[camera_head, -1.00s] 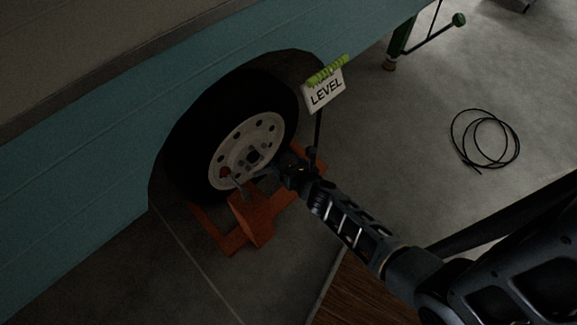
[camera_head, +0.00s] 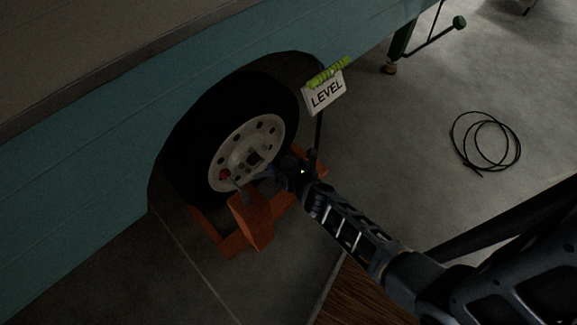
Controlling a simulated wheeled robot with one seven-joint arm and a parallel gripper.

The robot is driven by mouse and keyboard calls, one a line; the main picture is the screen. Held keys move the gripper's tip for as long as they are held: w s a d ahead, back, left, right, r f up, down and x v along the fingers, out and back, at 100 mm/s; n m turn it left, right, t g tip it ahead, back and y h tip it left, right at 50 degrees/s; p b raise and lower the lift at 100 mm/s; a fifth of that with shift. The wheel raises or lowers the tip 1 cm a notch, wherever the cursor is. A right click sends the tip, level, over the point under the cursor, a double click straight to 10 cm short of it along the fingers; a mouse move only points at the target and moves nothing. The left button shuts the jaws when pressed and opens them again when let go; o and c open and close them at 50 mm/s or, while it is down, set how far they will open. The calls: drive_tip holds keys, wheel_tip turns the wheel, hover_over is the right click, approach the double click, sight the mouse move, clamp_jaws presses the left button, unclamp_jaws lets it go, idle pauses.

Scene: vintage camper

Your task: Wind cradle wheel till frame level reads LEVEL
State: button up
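The orange cradle (camera_head: 232,243) sits on the floor under the camper's black tyre (camera_head: 190,128) with its pale rim (camera_head: 262,130). A green level (camera_head: 329,72) stands above a white plate (camera_head: 324,93) reading LEVEL. My gripper (camera_head: 262,175) reaches in from the right, close to the crank and the rim. Its fingers are dark and small, so I cannot tell whether they touch or hold anything.
The teal camper side (camera_head: 85,185) fills the left. A green stabiliser leg (camera_head: 400,42) stands at upper right. A coiled black cable (camera_head: 486,143) lies on open grey floor. A wooden surface (camera_head: 360,298) shows at the bottom.

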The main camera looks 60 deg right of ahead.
drive_tip(key=p+v, duration=0.2)
drive_tip(key=v, duration=0.5)
drive_tip(key=shift+s+a+r, duration=0.15)
drive_tip(key=shift+s+r, duration=0.1)
drive_tip(key=shift+a, duration=0.1)
idle(0.4)
drive_tip(key=s+a+r+n+t+y, duration=0.1)
drive_tip(key=s+a+r+n, duration=0.5)
drive_tip(key=n, duration=0.4)
drive_tip(key=s+a+r+n+t, duration=0.1)
drive_tip(key=s+a+r+n, duration=0.25)
drive_tip(key=r+n, duration=0.5)
drive_tip(key=s+a+r+n+t+y, duration=0.1)
drive_tip(key=s+r+n, duration=0.1)
drive_tip(key=r+n, duration=0.5)
drive_tip(key=s+a+r+n+t+y, duration=0.1)
drive_tip(key=s+a+r+n+y, duration=0.1)
drive_tip(key=r+n, duration=0.5)
drive_tip(key=s+a+r+n+t+y, duration=0.1)
drive_tip(key=s+r+n, duration=0.3)
drive_tip(key=n, duration=0.9)
wheel_tip(320, 180, up, 3)
drive_tip(key=shift+a+f+y, duration=0.1)
drive_tip(key=shift+a+y, duration=0.5)
drive_tip(key=shift+y, duration=0.1)
drive_tip(key=shift+n, duration=0.25)
drive_tip(key=shift+c, duration=0.2)
